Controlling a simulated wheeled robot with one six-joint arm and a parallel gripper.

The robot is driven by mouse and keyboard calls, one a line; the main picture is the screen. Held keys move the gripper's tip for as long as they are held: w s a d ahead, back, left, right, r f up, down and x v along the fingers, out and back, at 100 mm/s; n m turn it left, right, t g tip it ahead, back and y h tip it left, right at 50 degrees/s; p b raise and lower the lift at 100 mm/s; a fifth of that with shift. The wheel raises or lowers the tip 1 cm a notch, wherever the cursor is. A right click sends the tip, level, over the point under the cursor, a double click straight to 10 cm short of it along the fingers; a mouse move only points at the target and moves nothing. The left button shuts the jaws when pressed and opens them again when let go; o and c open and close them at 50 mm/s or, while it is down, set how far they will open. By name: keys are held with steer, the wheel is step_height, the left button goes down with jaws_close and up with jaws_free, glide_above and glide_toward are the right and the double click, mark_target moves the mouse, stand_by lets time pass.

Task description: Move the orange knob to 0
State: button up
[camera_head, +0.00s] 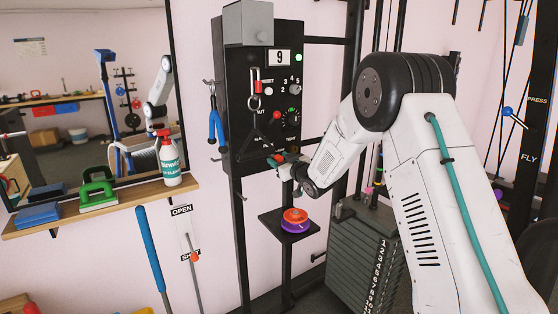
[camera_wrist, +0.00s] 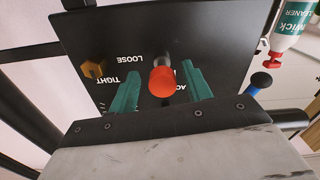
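No 0 mark is readable. In the head view my gripper (camera_head: 284,158) is in front of the panel's lower part.
The black panel (camera_head: 238,110) also carries a 9 display (camera_head: 279,57) and a grey numbered dial (camera_head: 295,88). A small shelf below holds red and purple discs (camera_head: 295,216). A weight stack (camera_head: 345,245) is nearby.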

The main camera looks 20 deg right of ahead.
steer(key=shift+a, duration=0.15)
steer(key=shift+s, duration=0.2)
steer(key=v, duration=0.7)
steer(key=shift+s, duration=0.15)
